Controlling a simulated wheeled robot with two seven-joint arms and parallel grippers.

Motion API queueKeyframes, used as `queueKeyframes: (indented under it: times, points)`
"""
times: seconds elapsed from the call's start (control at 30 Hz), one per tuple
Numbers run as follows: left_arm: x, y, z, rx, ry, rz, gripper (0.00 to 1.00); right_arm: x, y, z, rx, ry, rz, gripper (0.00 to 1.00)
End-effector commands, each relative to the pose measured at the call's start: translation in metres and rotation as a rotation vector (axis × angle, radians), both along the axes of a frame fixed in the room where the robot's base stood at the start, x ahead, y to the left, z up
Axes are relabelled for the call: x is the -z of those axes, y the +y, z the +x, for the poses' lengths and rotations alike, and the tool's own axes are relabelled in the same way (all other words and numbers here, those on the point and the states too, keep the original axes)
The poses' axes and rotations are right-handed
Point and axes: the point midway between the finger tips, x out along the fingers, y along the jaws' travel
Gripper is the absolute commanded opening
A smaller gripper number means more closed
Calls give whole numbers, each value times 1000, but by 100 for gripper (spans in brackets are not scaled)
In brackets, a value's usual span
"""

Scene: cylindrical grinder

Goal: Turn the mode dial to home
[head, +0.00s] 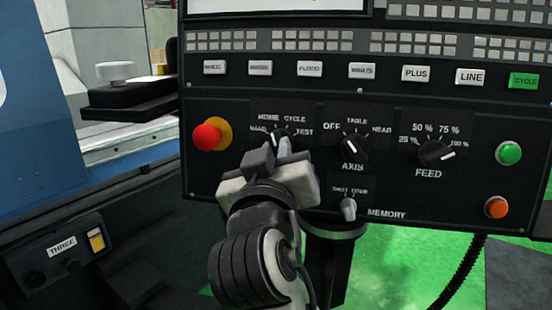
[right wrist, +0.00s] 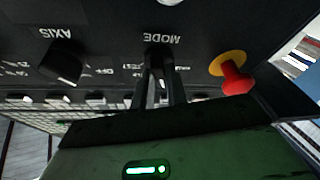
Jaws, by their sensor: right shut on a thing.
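The mode dial (head: 281,132) is a small black knob on the dark control panel, ringed by the labels HAND, HOME, CYCLE and TEST. My right gripper (head: 284,150) comes up from below in the head view and covers the dial's lower part. In the right wrist view, which shows the panel upside down, the two fingers of my right gripper (right wrist: 160,72) close around the mode dial (right wrist: 158,52), beside the MODE label. My left gripper is not in view.
A red emergency button (head: 207,137) on a yellow base is left of the dial. The axis dial (head: 354,148) is close on the right, the feed dial (head: 436,152) farther right. A small memory switch (head: 348,209) is below. A button row (head: 310,68) runs above.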

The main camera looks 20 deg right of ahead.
Motion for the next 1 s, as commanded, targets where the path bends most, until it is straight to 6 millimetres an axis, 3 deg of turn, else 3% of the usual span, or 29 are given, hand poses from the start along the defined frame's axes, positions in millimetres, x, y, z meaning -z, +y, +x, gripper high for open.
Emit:
queueKeyframes:
  times: [0.3, 0.33, 0.4, 0.9, 1.0]
  points:
    - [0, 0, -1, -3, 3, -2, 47, -2, 0, 0, 0, -4, 1, 0]
    - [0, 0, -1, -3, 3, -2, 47, -2, 0, 0, 0, -4, 1, 20]
    - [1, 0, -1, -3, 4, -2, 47, -2, 0, 0, 1, -4, 1, 36]
    - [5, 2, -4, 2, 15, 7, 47, -1, 0, 0, -1, 1, -3, 36]
    - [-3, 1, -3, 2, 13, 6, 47, -3, -1, 0, -3, 14, -28, 36]
